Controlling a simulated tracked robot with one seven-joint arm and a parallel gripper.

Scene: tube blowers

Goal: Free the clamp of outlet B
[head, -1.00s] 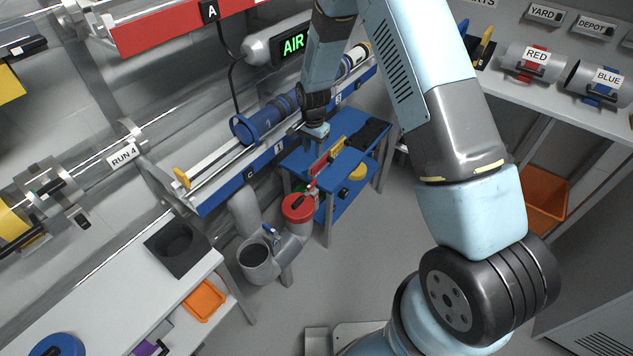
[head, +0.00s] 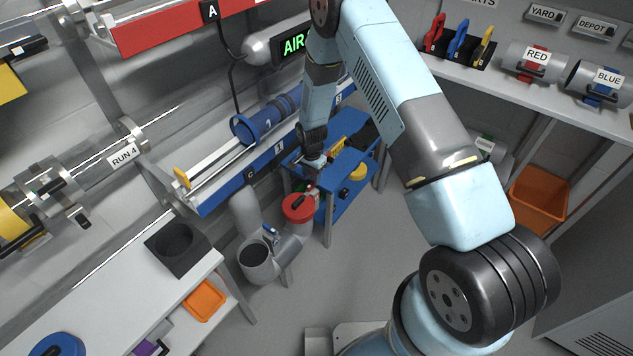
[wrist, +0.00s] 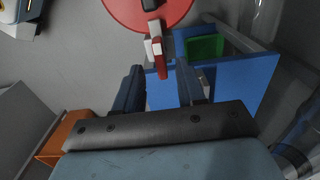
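A round red cap (head: 299,207) covers one upright mouth of a grey pipe fitting. A clamp handle (wrist: 157,50) with a white and red lever and a black part lies across the cap (wrist: 140,8) in the wrist view. No letter B is readable on this outlet. My gripper (wrist: 158,72) is open, with its two dark fingers apart. The lever's red end is between or just ahead of the fingertips; I cannot tell whether they touch. In the head view my gripper (head: 311,182) is just above the cap, and it partly hides the clamp.
A second, open pipe mouth (head: 255,258) with a blue-handled valve (head: 271,236) stands left of the cap. A blue table (head: 354,181) with a yellow item is close behind my gripper. A blue rail (head: 228,190) runs above. The floor to the right is clear.

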